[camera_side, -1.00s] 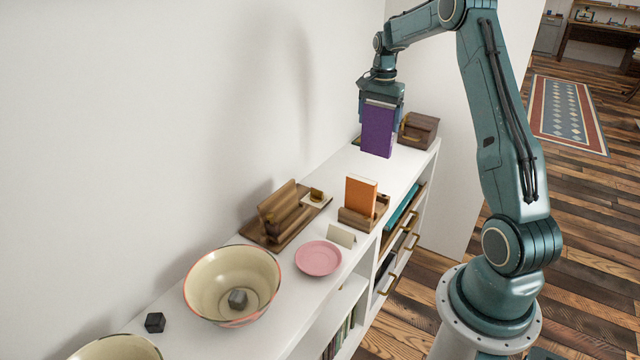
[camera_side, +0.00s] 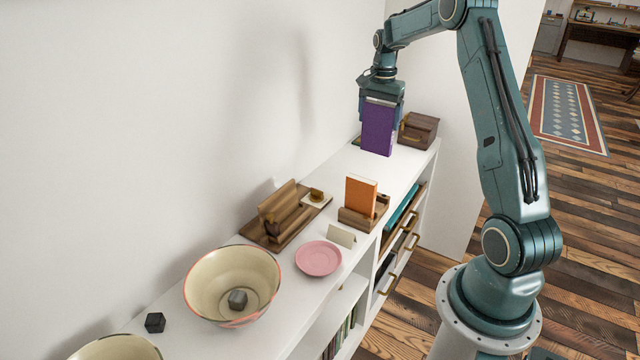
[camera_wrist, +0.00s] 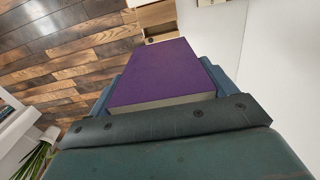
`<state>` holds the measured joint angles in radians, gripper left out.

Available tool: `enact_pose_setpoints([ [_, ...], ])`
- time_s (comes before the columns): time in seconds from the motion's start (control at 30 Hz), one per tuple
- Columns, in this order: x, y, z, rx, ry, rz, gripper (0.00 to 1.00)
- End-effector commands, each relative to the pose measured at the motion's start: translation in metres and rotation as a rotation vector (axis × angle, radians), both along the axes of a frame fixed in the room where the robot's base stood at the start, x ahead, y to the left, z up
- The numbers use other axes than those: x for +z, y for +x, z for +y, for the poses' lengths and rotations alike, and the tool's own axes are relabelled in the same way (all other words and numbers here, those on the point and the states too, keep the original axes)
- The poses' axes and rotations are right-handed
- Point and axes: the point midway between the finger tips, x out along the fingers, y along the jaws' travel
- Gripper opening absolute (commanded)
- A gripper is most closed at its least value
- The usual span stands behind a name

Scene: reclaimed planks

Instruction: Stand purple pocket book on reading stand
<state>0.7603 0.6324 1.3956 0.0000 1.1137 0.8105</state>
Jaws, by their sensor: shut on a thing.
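The purple pocket book (camera_side: 378,130) hangs upright in my gripper (camera_side: 381,100) over the far end of the white shelf top. My gripper is shut on its upper edge. Whether the book's lower edge touches the shelf, I cannot tell. In the wrist view the purple book (camera_wrist: 165,72) lies between the fingers, its cover and pale page edge showing. A wooden stand with a slanted back (camera_side: 283,215) sits on the shelf by the wall, well nearer the camera; it looks like the reading stand. The book's far side is hidden.
An orange book (camera_side: 360,196) stands in a wooden holder (camera_side: 354,219) beside a folded card (camera_side: 341,236). A pink plate (camera_side: 318,258), a cream bowl (camera_side: 205,283) and a dark cube (camera_side: 155,322) are nearer. A wooden box (camera_side: 419,129) stands right of the purple book.

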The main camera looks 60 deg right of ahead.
Motion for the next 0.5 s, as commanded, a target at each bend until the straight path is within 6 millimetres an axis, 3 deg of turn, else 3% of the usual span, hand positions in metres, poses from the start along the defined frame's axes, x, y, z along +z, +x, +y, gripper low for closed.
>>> enact_pose_setpoints([
  [0.3, 0.003, 0.0, 0.0, 0.0, -0.001, -0.002, 0.57],
  [0.5, 0.023, 0.001, -0.001, -0.001, 0.0, -0.004, 0.57],
])
